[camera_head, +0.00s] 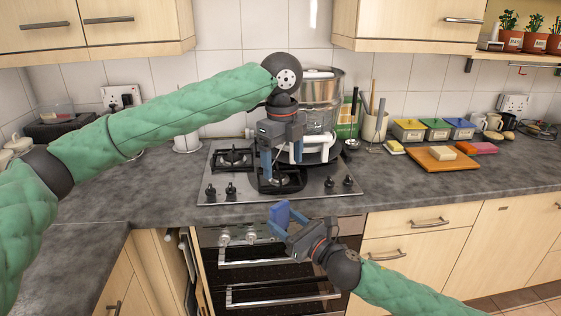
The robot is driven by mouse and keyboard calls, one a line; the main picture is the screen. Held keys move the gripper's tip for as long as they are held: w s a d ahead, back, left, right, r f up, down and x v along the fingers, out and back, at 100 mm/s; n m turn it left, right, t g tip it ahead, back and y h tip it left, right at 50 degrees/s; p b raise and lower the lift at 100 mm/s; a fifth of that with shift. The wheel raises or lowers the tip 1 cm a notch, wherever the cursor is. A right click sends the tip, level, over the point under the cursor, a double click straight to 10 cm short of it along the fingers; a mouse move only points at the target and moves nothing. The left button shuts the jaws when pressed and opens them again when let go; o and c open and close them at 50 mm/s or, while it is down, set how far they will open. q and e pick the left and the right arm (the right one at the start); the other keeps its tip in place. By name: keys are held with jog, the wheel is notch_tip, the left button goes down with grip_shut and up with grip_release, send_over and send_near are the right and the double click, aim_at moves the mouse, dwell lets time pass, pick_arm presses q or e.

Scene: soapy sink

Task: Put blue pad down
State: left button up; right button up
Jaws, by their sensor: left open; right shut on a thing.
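The blue pad (278,214) is held by my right gripper (287,224), in front of the oven and just below the counter's front edge. The gripper's jaws are shut on it and partly cover it. My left gripper (282,165) is open, pointing down over the front of the hob, beside a white handle at the big steel pot. I cannot tell whether it touches the handle.
The big steel pot (321,95) stands at the back right of the hob (230,190). To the right are a wooden board (432,164), a red pad (484,148) and boxes with yellow, green and blue (459,124) tops.

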aim_at(280, 204)
pick_arm(q)
jog(key=f, duration=1.2)
jog(key=shift+w+a+f, duration=0.15)
jog(key=shift+a+f, duration=0.15)
jog(key=shift+f, duration=0.1)
jog(key=c, duration=0.9)
jog(key=shift+c, duration=0.8)
pick_arm(e)
jog(key=o, duration=1.2)
jog(key=shift+c, duration=0.2)
